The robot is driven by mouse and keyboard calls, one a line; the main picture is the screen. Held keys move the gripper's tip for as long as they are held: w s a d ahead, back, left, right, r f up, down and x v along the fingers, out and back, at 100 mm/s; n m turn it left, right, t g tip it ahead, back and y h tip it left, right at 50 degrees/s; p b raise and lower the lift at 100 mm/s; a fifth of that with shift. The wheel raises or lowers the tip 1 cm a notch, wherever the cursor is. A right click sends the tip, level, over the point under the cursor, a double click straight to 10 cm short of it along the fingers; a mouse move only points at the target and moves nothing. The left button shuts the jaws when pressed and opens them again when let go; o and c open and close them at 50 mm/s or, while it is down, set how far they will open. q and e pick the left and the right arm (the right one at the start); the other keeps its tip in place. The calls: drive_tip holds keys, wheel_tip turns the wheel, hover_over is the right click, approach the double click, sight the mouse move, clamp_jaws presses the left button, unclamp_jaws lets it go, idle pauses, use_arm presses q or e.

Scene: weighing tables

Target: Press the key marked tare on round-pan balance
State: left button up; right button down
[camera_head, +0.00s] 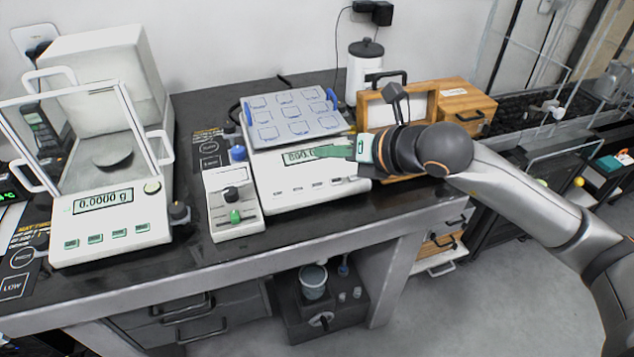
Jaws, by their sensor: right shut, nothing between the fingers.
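The balance with a round pan (113,158) stands at the left inside a clear draft shield. Its white front panel (100,218) has a lit display (102,201) reading 0.0000 g and a row of small green keys (119,233). The key labels are too small to read, so I cannot tell which is tare. My right gripper (322,152) is shut and empty, to the right of this balance. It is over the display of a second white balance (300,192) and hides part of it. I cannot tell whether it touches it. My left gripper is not in view.
A grey-white tray with blue handles (292,112) sits on the second balance. A small control box (232,205) with a black knob stands between the balances. Wooden boxes (462,104) and a white canister (364,72) are behind my right gripper. The dark front table strip (310,226) is clear.

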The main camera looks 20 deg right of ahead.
drive_tip(key=b, duration=0.4)
hover_over(317, 185)
drive_tip(key=s, duration=0.3)
wheel_tip(317, 185, down, 7)
drive_tip(key=shift+w+d+f+b, duration=0.35)
drive_tip(key=shift+f+b, duration=0.25)
drive_tip(key=shift+b, duration=0.1)
drive_tip(key=shift+f, duration=0.15)
idle(0.4)
idle(0.4)
drive_tip(key=shift+w+f+b, duration=0.15)
drive_tip(key=shift+f+b, duration=0.25)
drive_tip(key=shift+b, duration=0.3)
